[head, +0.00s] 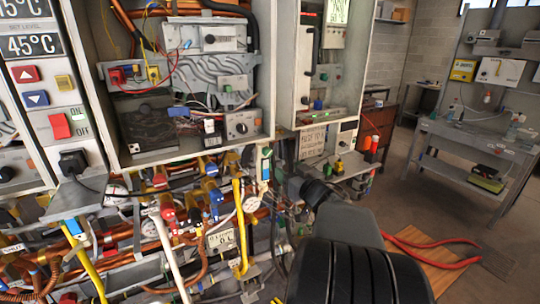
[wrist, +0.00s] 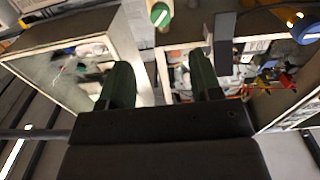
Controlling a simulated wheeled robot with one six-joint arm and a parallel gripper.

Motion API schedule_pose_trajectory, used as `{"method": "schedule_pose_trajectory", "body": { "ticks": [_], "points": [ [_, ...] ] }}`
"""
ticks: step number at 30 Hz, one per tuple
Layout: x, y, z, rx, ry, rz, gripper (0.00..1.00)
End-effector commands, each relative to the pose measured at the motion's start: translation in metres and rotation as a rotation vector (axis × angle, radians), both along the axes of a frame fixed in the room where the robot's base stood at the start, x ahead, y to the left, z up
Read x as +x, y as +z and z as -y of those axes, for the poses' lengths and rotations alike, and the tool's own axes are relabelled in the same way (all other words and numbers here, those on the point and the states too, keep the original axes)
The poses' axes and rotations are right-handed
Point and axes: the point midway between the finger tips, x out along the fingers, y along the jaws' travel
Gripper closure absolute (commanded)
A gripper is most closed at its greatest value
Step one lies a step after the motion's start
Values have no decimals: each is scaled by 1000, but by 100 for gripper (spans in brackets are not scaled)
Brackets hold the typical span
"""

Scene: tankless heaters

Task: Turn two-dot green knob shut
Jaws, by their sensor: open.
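My gripper (wrist: 163,72) shows in the wrist view with its two dark green fingers apart and nothing between them. A round green knob (wrist: 160,14) with a pale bar across its face is at the top edge of the wrist view, beyond the fingertips and apart from them. I cannot make out any dots, so I cannot tell which is the two-dot knob. In the head view my gripper cannot be made out clearly.
Pipes, red-handled valves (head: 160,178), a yellow pipe (head: 240,225) and a round gauge (head: 252,204) crowd the front below the open heater cabinet (head: 195,22). A blue knob (wrist: 308,30) is at the wrist view's right.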

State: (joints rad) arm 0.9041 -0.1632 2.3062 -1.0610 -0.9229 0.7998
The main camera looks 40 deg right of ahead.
Motion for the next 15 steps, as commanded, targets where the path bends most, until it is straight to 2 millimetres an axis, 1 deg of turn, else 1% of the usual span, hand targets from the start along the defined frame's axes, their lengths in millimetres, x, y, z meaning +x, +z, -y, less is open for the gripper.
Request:
{"method": "schedule_pose_trajectory", "body": {
  "ticks": [1,9,15],
  "points": [
    [10,0,0,3,5,-1,42],
    [63,0,7,1,3,-2,42],
    [93,0,12,0,0,-2,42]
  ]
}}
